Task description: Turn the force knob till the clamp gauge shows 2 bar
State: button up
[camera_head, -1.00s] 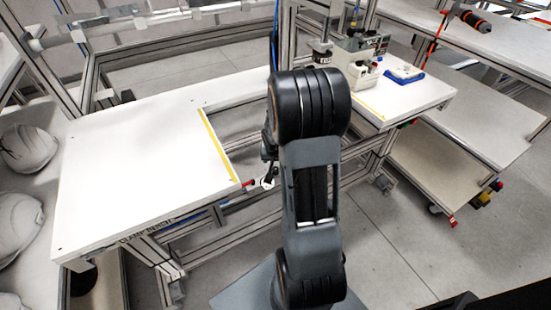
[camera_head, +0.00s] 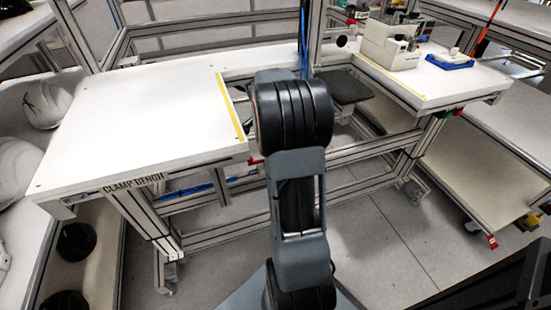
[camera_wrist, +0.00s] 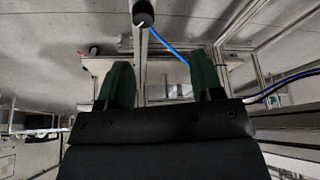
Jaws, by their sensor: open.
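The clamp bench (camera_head: 130,120), named on its front edge, is a white table with a cut-out on its right side. A pale machine block (camera_head: 388,47) stands on its right-hand part, with a small black round part (camera_head: 342,41) to its left. I cannot tell whether that part is the force knob, and I cannot make out a gauge or its reading. In the wrist view my gripper (camera_wrist: 162,80) is open, its two green fingers wide apart with nothing held between them. A dark round end (camera_wrist: 143,13) shows beyond them at the top. The arm hides the gripper in the head view.
A blue tray (camera_head: 449,61) with a white part lies right of the machine block. White helmet shells (camera_head: 45,103) lie at the left. Yellow strips edge the cut-out. The left bench top is bare. A blue hose (camera_wrist: 168,45) runs beyond my fingers.

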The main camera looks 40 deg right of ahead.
jog(key=s+d+f+b, duration=0.1)
jog(key=f, duration=0.2)
jog(key=s+d+f+m+b, duration=0.1)
jog(key=f, duration=0.3)
jog(key=d+f+m+g+b, duration=0.1)
jog(key=d+f, duration=0.1)
jog(key=f, duration=0.1)
jog(key=shift+s+f, duration=0.3)
jog(key=shift+s, duration=0.1)
jog(key=shift+c, duration=0.2)
jog(key=c, duration=0.8)
jog(key=shift+d+m, duration=0.15)
jog(key=shift+m, duration=0.15)
jog(key=shift+c, duration=0.3)
jog(key=shift+b, duration=0.3)
